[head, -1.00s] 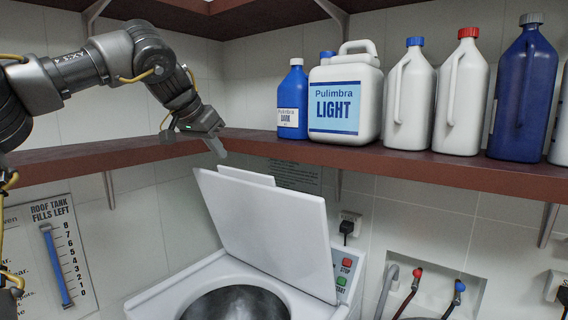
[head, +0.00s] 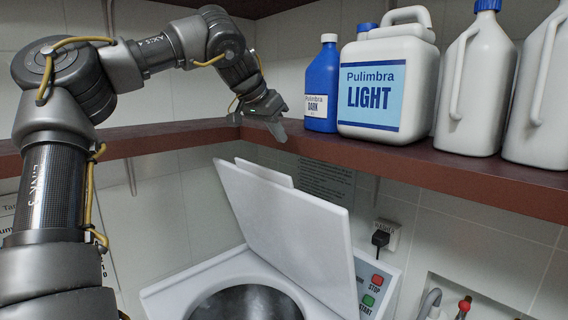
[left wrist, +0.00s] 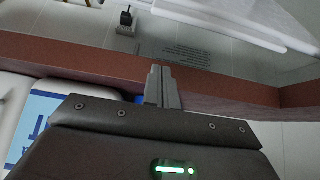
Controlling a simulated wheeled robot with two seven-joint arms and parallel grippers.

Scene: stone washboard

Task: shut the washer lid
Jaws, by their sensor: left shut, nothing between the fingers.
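The washer (head: 190,283) stands below the shelf, with its round drum opening (head: 245,303) uncovered. Its white lid (head: 290,228) is raised and leans back at a steep tilt. My left gripper (head: 278,132) is shut and empty, at the shelf's front edge, above and behind the lid's top edge and apart from it. In the left wrist view the shut fingers (left wrist: 162,88) point toward the shelf edge, and the pale lid (left wrist: 220,22) shows at the top. My right gripper is in neither view.
A dark red shelf (head: 465,187) runs along the walls above the washer. A blue bottle (head: 321,85), a big white jug (head: 388,85) and white bottles (head: 475,85) stand on it, close right of my left gripper. A plug (head: 381,238) is on the wall behind. START and STOP buttons (head: 372,292) sit beside the lid.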

